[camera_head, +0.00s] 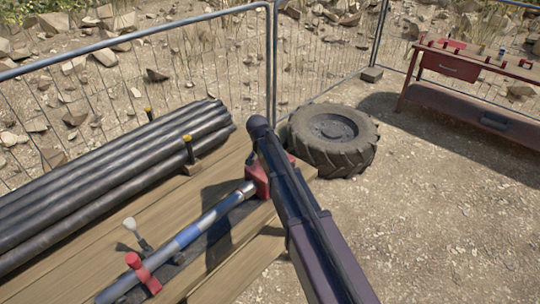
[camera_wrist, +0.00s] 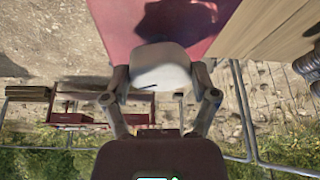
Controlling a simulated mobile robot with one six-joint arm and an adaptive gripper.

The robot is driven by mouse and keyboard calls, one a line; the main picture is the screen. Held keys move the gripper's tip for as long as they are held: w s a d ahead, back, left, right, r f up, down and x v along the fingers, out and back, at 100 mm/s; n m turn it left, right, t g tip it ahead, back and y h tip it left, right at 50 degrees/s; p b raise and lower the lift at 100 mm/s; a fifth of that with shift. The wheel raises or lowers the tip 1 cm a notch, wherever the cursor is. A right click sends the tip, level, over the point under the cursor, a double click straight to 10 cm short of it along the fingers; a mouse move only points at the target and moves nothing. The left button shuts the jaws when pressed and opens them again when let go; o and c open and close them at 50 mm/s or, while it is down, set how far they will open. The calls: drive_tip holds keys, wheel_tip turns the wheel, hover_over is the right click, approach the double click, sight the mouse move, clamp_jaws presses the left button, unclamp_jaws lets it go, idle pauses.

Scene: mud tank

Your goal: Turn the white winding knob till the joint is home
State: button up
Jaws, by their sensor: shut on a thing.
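The white winding knob (camera_wrist: 160,72) is in the wrist view, in front of a red housing (camera_wrist: 112,28). My gripper (camera_wrist: 162,76) is shut on the knob, one finger on each side of it. In the head view my arm hides the knob and most of the gripper. The red block (camera_head: 262,176) shows there beside my arm. A grey pipe with a blue band (camera_head: 187,236) lies on the bench, its bright metal end close against the red block. Whether that joint is fully closed I cannot tell.
A red clamp (camera_head: 143,270) and a white-tipped lever (camera_head: 130,226) stand by the pipe. Dark pipes (camera_head: 100,178) are stacked on the wooden bench (camera_head: 215,180). A tyre (camera_head: 333,138) lies behind, near the wire fence. A red workbench (camera_head: 455,66) stands far right. Open ground lies right.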

drive_tip(key=shift+w+d, duration=0.1)
drive_tip(key=shift+w, duration=0.05)
drive_tip(key=o, duration=1)
drive_tip(key=shift+r, duration=0.1)
